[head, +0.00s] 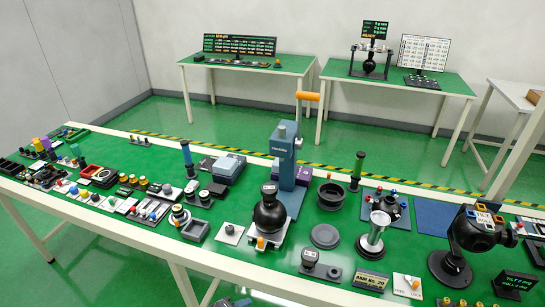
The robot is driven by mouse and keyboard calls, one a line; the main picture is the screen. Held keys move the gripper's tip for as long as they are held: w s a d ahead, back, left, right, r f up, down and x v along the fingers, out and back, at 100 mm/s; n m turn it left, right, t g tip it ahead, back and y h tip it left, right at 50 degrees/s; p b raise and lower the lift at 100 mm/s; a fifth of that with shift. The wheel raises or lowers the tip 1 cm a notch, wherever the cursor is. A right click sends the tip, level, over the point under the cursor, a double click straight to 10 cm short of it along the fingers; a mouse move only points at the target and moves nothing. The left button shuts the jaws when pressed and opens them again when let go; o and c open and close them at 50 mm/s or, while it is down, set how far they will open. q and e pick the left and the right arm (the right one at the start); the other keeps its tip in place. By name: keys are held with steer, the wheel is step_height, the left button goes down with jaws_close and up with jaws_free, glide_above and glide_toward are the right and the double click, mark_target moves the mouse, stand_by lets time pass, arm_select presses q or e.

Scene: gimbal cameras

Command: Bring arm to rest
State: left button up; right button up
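No gripper can be made out in the head view. A small grey piece (236,302) shows at the bottom edge below the table front; I cannot tell what it is. Which arm the task means is not clear from this view. A blue press (285,165) stands upright mid-table, with an orange-handled lever (308,96) raised at its top right. A black ball-shaped device (269,214) stands on a pale plate in front of it. A black gimbal unit (480,232) with a tilt and roll label stands at the right.
The green-topped table (110,240) is crowded with small parts, trays and knobs, densest at the left. A black cup (331,196) and a silver stand (374,232) are right of the press. Two back tables (225,62) (440,80) hold display boards. Green floor lies between.

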arm_select(q)
steer(key=s+a+r+m+g+y, duration=0.1)
steer(key=s+a+m+g+y, duration=0.45)
steer(key=s+a+m, duration=0.75)
step_height(320, 180, down, 25)
steer(key=w+d+n+y, duration=0.1)
steer(key=d+n+y, duration=0.1)
steer(key=s+f, duration=0.4)
steer(key=f, duration=0.8)
steer(key=s+f+b, duration=0.1)
steer(key=s+f, duration=0.3)
steer(key=f, duration=0.8)
steer(key=shift+d, duration=0.3)
arm_select(e)
steer(key=r, duration=0.1)
steer(key=w+r, duration=0.1)
steer(key=shift+a+r, duration=0.3)
arm_select(q)
steer(key=shift+s+f+g+h, duration=0.1)
steer(key=shift+g+h, duration=0.15)
arm_select(e)
steer(key=shift+s+a+f, duration=0.15)
steer(key=shift+a, duration=0.05)
steer(key=shift+a, duration=0.35)
steer(key=shift+w+d, duration=0.1)
steer(key=shift+w, duration=0.1)
